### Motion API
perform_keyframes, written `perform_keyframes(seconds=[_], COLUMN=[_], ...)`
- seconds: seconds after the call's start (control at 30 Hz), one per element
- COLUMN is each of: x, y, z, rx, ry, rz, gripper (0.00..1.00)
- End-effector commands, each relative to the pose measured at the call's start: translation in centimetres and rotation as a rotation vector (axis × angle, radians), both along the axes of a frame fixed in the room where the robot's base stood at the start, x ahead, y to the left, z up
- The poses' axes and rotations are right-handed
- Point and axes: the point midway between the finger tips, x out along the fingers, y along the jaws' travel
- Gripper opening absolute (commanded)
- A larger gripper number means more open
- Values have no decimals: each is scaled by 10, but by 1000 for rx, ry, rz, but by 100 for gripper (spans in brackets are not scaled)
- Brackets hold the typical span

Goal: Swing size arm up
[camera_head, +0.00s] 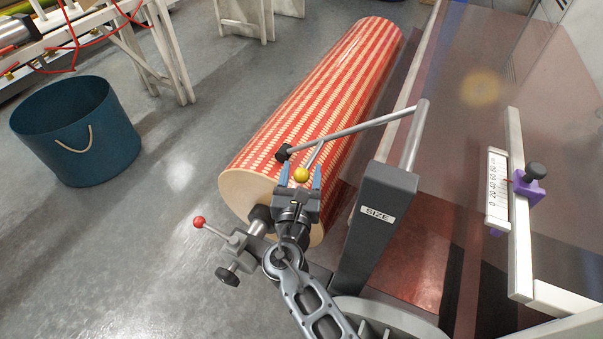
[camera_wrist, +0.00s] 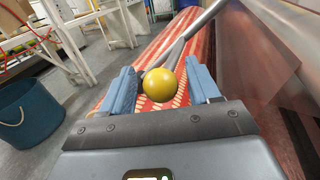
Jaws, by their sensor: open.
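The size arm (camera_head: 357,129) is a grey metal rod running from the top of a dark post labelled SIZE (camera_head: 378,214) leftward over the big roll. A short stem near its black-tipped left end carries a yellow ball knob (camera_head: 302,174). My gripper (camera_head: 300,178) is open, with its blue fingers on either side of the knob. In the wrist view the yellow knob (camera_wrist: 160,85) sits between the two open fingers (camera_wrist: 165,92), with a gap visible on each side. The rod (camera_wrist: 185,40) shows behind the knob.
The red-and-cream striped roll (camera_head: 320,95) lies just beneath the arm. A red-knobbed lever (camera_head: 199,221) is left of my gripper. A scale with a purple slider (camera_head: 527,186) stands at right. A blue bucket (camera_head: 75,135) stands on open floor at left.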

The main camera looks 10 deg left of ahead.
Motion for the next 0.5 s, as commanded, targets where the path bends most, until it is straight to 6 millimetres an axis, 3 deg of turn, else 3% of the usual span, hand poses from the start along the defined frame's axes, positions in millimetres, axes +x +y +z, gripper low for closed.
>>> perform_keyframes(seconds=[0.13,0.5], x=[0,0], y=[0,0], z=[0,0], rx=[0,1], ry=[0,0], rz=[0,0], gripper=[60,25])
